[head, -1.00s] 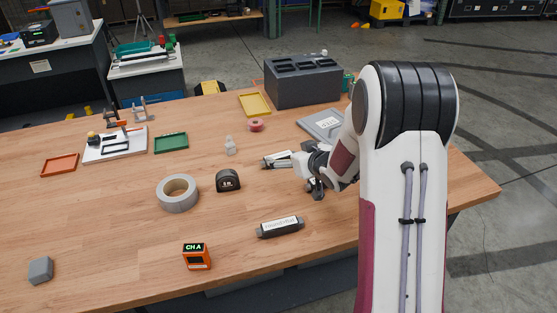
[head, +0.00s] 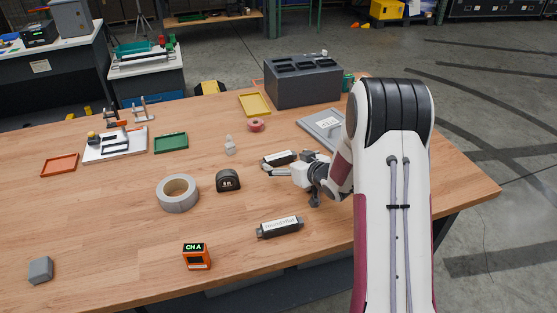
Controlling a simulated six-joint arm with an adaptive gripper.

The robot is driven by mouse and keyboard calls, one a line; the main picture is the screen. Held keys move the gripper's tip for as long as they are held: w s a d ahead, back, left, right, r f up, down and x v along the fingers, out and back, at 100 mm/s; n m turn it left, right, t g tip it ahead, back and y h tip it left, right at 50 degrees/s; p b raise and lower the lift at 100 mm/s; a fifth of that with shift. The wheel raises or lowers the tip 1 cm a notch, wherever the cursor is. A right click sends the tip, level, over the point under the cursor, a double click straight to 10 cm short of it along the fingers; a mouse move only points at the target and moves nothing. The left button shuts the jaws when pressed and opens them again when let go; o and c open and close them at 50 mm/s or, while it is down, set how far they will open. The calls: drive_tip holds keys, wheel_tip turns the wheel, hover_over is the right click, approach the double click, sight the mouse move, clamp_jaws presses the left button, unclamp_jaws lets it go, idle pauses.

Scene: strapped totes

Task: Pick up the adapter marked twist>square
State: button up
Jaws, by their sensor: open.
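Two dark adapters with white labels lie on the wooden table. One adapter (head: 280,158) lies just behind my gripper, and its label is too small to read. The other adapter (head: 279,227) lies nearer the front edge; its label has print that I cannot read surely, so I cannot tell which is marked twist>square. My gripper (head: 290,185) is open and empty, low over the table between the two adapters, with one finger reaching left close to the rear adapter. Whether that finger touches it I cannot tell.
A grey tape roll (head: 177,194) and a black tape measure (head: 228,181) stand left of my gripper. An orange CH A device (head: 196,256) is near the front. A dark slotted box (head: 302,82) and a grey plate (head: 322,127) are behind. The front left table is mostly clear.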

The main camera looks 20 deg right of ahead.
sight(281, 159)
drive_tip(key=shift+x, duration=0.8)
drive_tip(key=shift+w, duration=0.1)
drive_tip(key=shift+f+x, duration=0.2)
drive_tip(key=shift+x, duration=2.3)
drive_tip(key=shift+d, duration=0.1)
drive_tip(key=c, duration=1.3)
